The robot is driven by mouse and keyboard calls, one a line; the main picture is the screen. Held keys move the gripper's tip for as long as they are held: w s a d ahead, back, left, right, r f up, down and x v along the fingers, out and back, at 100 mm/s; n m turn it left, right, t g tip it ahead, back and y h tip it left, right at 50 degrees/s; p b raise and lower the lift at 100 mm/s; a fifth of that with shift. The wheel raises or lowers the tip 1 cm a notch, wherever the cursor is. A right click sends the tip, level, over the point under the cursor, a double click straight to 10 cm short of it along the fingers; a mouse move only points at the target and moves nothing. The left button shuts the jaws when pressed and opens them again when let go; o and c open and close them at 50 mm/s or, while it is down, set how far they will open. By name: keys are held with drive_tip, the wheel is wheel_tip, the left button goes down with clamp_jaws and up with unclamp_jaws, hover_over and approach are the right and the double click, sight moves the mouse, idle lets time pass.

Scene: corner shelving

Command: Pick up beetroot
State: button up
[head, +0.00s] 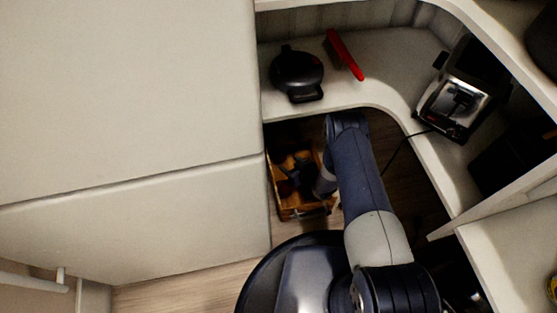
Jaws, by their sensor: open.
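An orange-brown wooden crate (290,213) stands low on the floor below the corner shelf. Dark shapes lie inside it in shadow. One dark roundish lump (284,188) at the crate's left side may be the beetroot, but it is too small and dim to be sure. My gripper (292,174) is over or inside the crate, reaching in from the right, close to that lump. It is open, and I see nothing held in it. My arm hides the ground to the right of the crate.
The white corner shelf (375,50) above holds a black waffle-maker-like appliance (297,72), a red long object (344,55) and a silver toaster-like appliance (455,105) with a cord. A large white cabinet (130,120) closes off the left. Wooden floor (180,285) shows at lower left.

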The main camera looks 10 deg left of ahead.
sight(282, 159)
drive_tip(key=b+x, duration=0.1)
drive_tip(key=x, duration=0.2)
drive_tip(key=b+x, duration=0.2)
drive_tip(key=x, duration=0.2)
drive_tip(key=shift+s+d+f+b, duration=0.15)
drive_tip(key=shift+f+b, duration=0.15)
drive_tip(key=shift+f, duration=0.15)
drive_tip(key=shift+w+a, duration=0.25)
drive_tip(key=shift+w, duration=0.05)
drive_tip(key=c, duration=0.7)
